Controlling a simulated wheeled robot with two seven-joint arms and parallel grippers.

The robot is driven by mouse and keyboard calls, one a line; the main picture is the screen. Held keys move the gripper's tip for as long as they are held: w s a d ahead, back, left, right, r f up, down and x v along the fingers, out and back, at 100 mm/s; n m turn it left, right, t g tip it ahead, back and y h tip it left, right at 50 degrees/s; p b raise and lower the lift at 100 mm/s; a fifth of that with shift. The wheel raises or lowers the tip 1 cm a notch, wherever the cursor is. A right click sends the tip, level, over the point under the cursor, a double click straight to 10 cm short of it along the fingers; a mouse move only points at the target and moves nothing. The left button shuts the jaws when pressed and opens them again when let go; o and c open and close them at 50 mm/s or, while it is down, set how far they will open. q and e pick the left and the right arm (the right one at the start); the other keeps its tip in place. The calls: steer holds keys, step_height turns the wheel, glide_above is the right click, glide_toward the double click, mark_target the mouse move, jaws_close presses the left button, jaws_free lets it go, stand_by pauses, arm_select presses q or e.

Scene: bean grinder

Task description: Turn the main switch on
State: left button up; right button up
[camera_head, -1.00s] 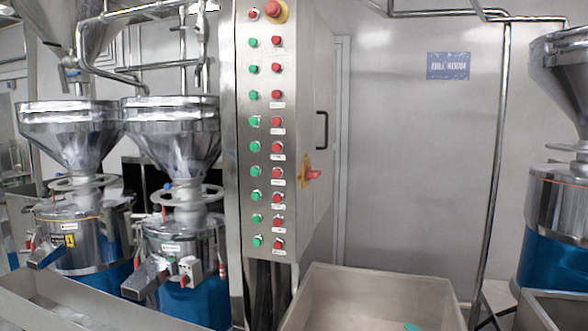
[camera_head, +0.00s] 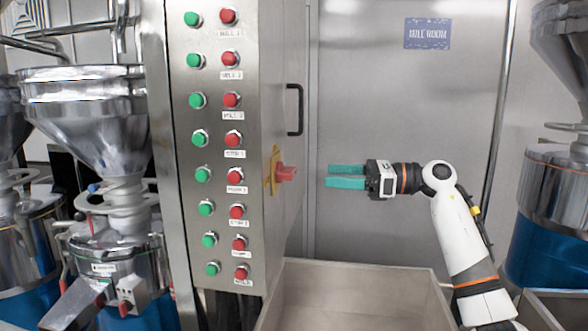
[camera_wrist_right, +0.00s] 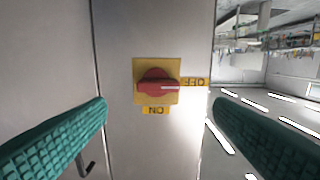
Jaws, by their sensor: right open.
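The main switch is a red rotary knob (camera_head: 286,173) on a yellow plate (camera_head: 273,171), on the right side face of the steel control cabinet. In the right wrist view the red knob (camera_wrist_right: 157,84) sits near the centre, its white line pointing right at the upside-down OFF label (camera_wrist_right: 194,82). The upside-down ON label (camera_wrist_right: 156,111) is below it. My right gripper (camera_head: 332,177) is open, its teal fingers level with the knob and pointing at it, a short gap away. In the wrist view the fingers are either side of the knob, apart from it. My left gripper is out of view.
The cabinet front (camera_head: 180,240) carries columns of green and red buttons. A black door handle (camera_head: 295,110) is above the switch on the same side face. A steel bin (camera_head: 350,270) stands below. Steel funnel mills (camera_head: 100,110) stand at the left.

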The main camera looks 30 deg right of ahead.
mark_target(295, 173)
steer(key=p+x, duration=0.2)
steer(key=x, duration=0.7)
steer(key=shift+w, duration=0.15)
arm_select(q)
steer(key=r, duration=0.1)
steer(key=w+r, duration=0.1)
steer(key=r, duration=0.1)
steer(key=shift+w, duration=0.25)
arm_select(e)
steer(key=shift+d, duration=0.1)
steer(key=c, duration=1)
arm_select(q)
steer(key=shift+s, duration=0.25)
